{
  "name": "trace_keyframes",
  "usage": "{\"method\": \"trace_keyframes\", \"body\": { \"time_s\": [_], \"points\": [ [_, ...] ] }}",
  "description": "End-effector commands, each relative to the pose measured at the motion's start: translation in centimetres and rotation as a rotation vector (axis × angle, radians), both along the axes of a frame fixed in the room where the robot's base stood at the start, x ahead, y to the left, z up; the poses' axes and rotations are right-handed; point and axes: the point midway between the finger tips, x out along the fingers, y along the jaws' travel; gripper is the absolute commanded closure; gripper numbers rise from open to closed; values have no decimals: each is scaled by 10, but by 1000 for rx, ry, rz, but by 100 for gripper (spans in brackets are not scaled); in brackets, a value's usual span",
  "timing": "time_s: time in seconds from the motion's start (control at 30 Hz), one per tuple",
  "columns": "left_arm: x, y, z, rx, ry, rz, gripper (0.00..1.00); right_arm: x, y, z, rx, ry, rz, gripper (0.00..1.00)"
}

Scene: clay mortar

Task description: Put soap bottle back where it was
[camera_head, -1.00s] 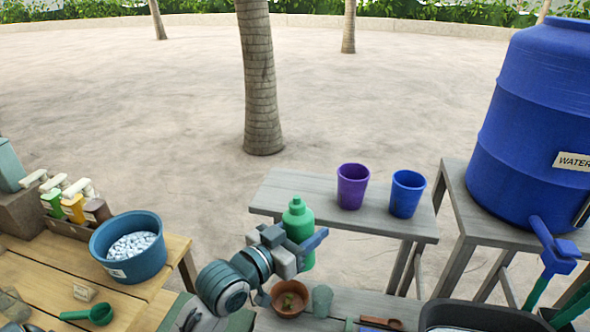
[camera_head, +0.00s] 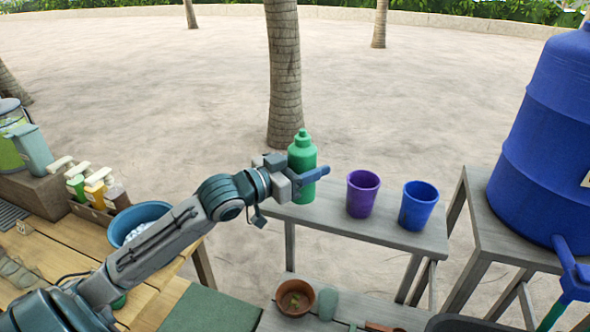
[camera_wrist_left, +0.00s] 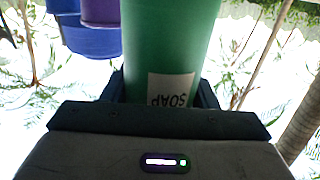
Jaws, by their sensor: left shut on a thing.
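The green soap bottle (camera_head: 302,157) is upright in my left gripper (camera_head: 308,180), at the left end of the grey bench (camera_head: 345,222). The gripper is shut around its lower part. In the left wrist view the bottle (camera_wrist_left: 168,45) fills the middle between the fingers, and its label reads SOAP upside down. Whether its base touches the bench top or hangs just above it, I cannot tell. My right gripper is not in view.
A purple cup (camera_head: 362,195) and a blue cup (camera_head: 417,206) stand on the bench to the right of the bottle. A big blue water barrel (camera_head: 545,140) stands further right. A brown bowl (camera_head: 295,297) sits on a lower surface in front.

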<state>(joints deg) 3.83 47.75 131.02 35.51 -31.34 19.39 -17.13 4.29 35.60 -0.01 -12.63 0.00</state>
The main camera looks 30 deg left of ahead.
Motion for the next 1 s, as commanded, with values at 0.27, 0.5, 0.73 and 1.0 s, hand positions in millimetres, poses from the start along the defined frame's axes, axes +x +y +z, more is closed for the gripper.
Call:
{"method": "trace_keyframes", "body": {
  "time_s": [0.27, 0.5, 0.73, 1.0],
  "points": [
    [32, 48, -10, 1, -3, 2, 81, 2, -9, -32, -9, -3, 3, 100],
    [37, 56, -13, -2, -1, 0, 81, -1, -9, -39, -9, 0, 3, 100],
    [36, 56, -41, -2, -2, 1, 81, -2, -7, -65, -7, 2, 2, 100],
    [36, 56, -41, -1, -3, 1, 81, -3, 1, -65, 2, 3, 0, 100]
  ]
}}
